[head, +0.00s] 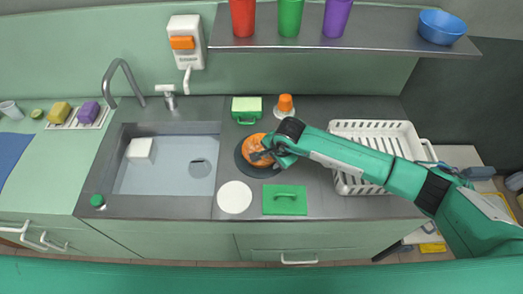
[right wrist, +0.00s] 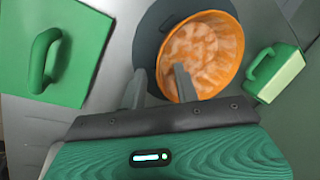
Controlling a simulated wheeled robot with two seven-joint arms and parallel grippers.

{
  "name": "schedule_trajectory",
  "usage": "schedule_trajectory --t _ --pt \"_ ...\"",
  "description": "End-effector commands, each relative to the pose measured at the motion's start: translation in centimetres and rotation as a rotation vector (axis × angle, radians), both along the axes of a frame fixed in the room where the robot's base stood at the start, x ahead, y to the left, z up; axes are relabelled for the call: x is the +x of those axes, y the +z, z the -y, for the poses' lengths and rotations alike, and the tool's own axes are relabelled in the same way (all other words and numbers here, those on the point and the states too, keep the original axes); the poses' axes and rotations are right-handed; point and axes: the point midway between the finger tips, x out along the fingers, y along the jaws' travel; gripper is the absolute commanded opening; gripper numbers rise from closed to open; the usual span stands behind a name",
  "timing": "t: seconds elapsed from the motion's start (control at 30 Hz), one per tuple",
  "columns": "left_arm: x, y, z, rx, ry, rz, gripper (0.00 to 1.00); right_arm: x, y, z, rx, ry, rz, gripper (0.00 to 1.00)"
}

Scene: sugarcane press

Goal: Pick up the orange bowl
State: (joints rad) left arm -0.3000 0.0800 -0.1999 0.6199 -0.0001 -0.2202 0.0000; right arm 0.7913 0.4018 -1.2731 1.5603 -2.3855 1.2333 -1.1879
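The orange bowl (head: 253,146) sits on a dark round disc (head: 262,173) on the grey counter, right of the sink. In the right wrist view the bowl (right wrist: 215,38) is tilted toward the camera, with mottled orange contents or patterning inside. My right gripper (head: 262,155) is at the bowl's right front side. In the right wrist view its fingers (right wrist: 158,86) are apart: one overlaps the bowl's near inside, the other is outside the rim. Whether either touches the bowl cannot be told. My left gripper is not in view.
A green handled board (head: 285,207) and white round plate (head: 235,197) lie in front. A green handled block (head: 246,104) and orange-and-white object (head: 285,104) stand behind. A white rack (head: 375,129) is right, partly under my arm. The sink (head: 170,172) is left; a shelf (head: 385,36) overhangs.

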Motion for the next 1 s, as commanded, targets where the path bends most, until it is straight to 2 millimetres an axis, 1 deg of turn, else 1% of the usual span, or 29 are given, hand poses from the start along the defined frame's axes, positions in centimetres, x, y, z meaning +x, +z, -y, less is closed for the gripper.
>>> schedule_trajectory --t 0.03,0.1,0.2,0.3,0.5,0.53,0.67,0.7,1.0 --pt "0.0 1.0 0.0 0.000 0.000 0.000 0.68 0.0 -0.3 -0.2 0.001 -0.001 -0.003 0.31" --pt "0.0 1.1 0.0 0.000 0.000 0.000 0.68 0.2 -1.3 -0.3 0.001 -0.001 -0.003 0.31" --pt "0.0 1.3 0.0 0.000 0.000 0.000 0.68 0.4 -2.1 -0.5 0.001 -0.001 -0.001 0.31" --pt "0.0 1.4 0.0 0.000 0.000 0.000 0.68 0.5 -2.6 -0.6 0.001 0.000 -0.001 0.31" --pt "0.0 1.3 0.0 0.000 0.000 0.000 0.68 0.6 -2.7 -0.6 0.001 0.000 0.000 0.31" --pt "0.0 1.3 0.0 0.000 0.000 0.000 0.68 0.5 -2.7 -0.5 0.001 0.000 0.000 0.29" --pt "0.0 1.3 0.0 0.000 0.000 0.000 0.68 0.6 -2.7 -0.6 0.001 0.000 0.000 0.04" --pt "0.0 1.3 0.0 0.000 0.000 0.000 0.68 0.6 -2.7 -0.6 0.001 0.000 0.000 0.00" --pt "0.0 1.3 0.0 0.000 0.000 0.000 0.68 0.5 -2.7 -0.6 0.001 0.000 -0.001 0.00"
